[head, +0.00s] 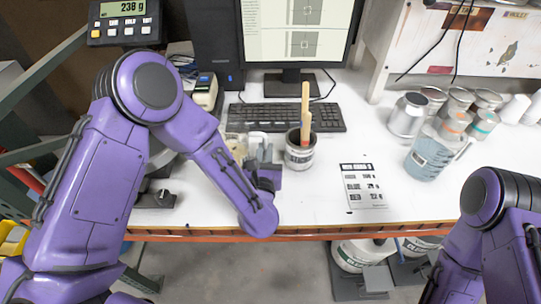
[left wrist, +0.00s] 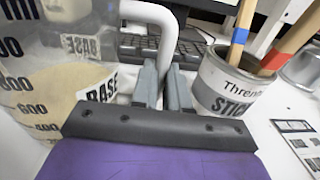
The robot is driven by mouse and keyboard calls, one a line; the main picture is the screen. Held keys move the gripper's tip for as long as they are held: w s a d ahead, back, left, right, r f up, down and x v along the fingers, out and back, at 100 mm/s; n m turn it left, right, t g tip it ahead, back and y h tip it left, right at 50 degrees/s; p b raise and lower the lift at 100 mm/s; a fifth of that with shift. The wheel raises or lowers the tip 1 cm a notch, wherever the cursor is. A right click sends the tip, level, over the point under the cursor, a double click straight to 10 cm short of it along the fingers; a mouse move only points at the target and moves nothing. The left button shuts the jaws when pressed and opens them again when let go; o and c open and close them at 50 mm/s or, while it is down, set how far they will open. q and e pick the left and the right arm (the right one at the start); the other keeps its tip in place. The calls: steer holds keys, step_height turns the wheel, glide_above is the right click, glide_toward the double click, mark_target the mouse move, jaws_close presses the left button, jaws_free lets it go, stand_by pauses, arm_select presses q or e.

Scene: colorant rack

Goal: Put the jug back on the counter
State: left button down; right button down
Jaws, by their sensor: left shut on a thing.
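The clear measuring jug (left wrist: 40,75) fills the left of the left wrist view. It has dark volume marks, a white handle and beige contents low down. In the head view the jug (head: 236,146) is partly hidden behind my left arm and gripper. My left gripper (head: 263,152) is shut on the jug's handle, whose lower part passes between the grey fingers (left wrist: 163,85). I cannot tell whether the jug's base touches the white counter (head: 310,205). My right arm enters at the lower right of the head view; its gripper is out of view.
A grey can (head: 299,158) holding stir sticks stands just right of my left gripper. A keyboard (head: 290,117) lies behind. A label sheet (head: 363,186) lies further right, with a bluish container (head: 428,158) and several cans beyond. The counter between can and sheet is clear.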

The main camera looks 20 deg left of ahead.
arm_select(q)
steer(key=shift+s+r, duration=0.15)
steer(key=shift+s, duration=0.05)
steer(key=shift+s+a, duration=0.1)
steer(key=shift+s, duration=0.1)
steer(key=shift+a+b, duration=0.15)
steer(key=shift+b, duration=0.15)
steer(key=c, duration=1.2)
jaws_free()
steer(key=shift+o, duration=0.4)
steer(key=shift+w+f, duration=0.15)
steer(key=shift+f, duration=0.05)
steer(key=shift+d, duration=0.2)
